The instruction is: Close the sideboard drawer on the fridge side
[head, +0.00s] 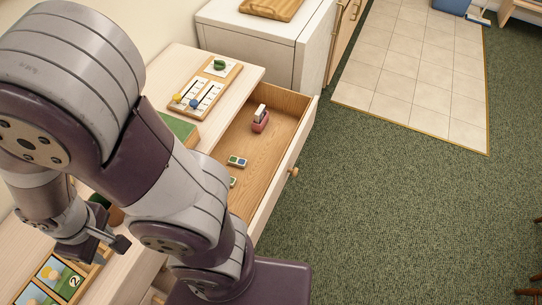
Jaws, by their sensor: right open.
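The sideboard (180,60) has a pale wooden top and runs along the left of the head view. Its drawer on the fridge side (270,150) is pulled well out, with a pale front panel and a round wooden knob (293,172) facing the carpet. My right gripper (98,247) is open and low at the left, over the sideboard's near part, apart from the drawer. My arm hides part of the sideboard and the drawer's near end. My left gripper does not show.
A slider board (205,90), a green box (180,127) and picture cards (55,278) lie on top. Green carpet (400,210) is clear to the right.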

